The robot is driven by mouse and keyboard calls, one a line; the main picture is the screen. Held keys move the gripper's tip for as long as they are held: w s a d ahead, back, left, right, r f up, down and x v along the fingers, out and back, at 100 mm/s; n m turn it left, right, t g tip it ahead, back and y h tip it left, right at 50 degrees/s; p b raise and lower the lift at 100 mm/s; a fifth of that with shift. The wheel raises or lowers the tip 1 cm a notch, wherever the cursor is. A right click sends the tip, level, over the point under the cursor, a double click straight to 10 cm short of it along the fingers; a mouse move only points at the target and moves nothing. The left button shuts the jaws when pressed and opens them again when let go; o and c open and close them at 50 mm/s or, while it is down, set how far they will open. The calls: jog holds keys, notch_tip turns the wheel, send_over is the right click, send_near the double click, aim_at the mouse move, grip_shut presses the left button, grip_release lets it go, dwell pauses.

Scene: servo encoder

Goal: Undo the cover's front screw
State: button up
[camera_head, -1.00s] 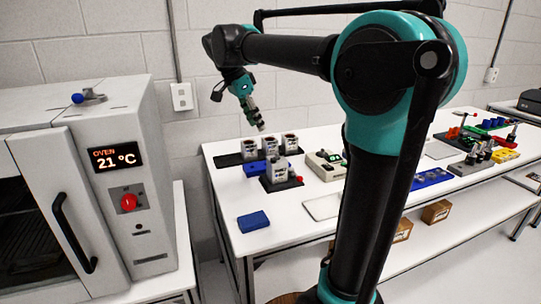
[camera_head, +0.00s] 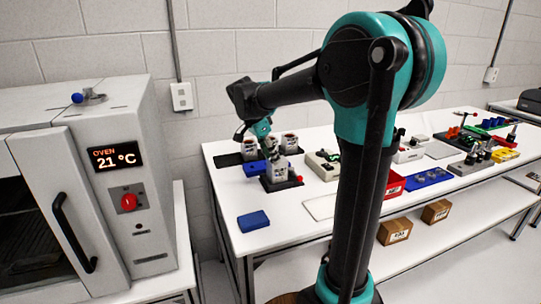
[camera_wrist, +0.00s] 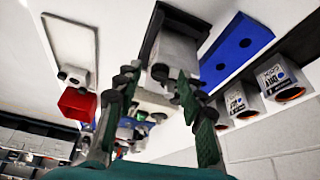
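A grey servo unit (camera_head: 279,172) sits in a black fixture (camera_head: 268,186) with a red knob (camera_head: 299,179) at its right. In the wrist view the grey unit (camera_wrist: 178,48) is in its black fixture (camera_wrist: 184,12), beyond my fingers. My gripper (camera_head: 272,157) points down just above the unit and partly covers it. In the wrist view my gripper (camera_wrist: 152,100) has its green and black fingers well apart, with the unit's near end between and beyond them. I cannot tell whether they touch it. The cover's front screw is too small to make out.
Labelled grey cups (camera_wrist: 238,102) stand behind the fixture, close to my gripper. A blue block (camera_wrist: 232,50) lies beside it; another (camera_head: 253,221) lies at the front left. A device with a green display (camera_head: 325,164) and a red bin (camera_head: 391,185) stand to the right.

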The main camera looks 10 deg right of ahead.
grip_shut()
jog(key=shift+n, duration=0.3)
jog(key=n+t+y, duration=0.1)
jog(key=n+y, duration=0.1)
jog(key=n, duration=0.4)
jog(key=d+n+y, duration=0.1)
jog(key=n+y, duration=0.1)
jog(key=n, duration=0.4)
jog(key=n+t+y, duration=0.1)
jog(key=n+y, duration=0.1)
jog(key=n, duration=0.4)
jog(key=shift+s+d+t, duration=0.3)
jog(key=shift+s, duration=0.05)
jog(key=shift+n, duration=0.4)
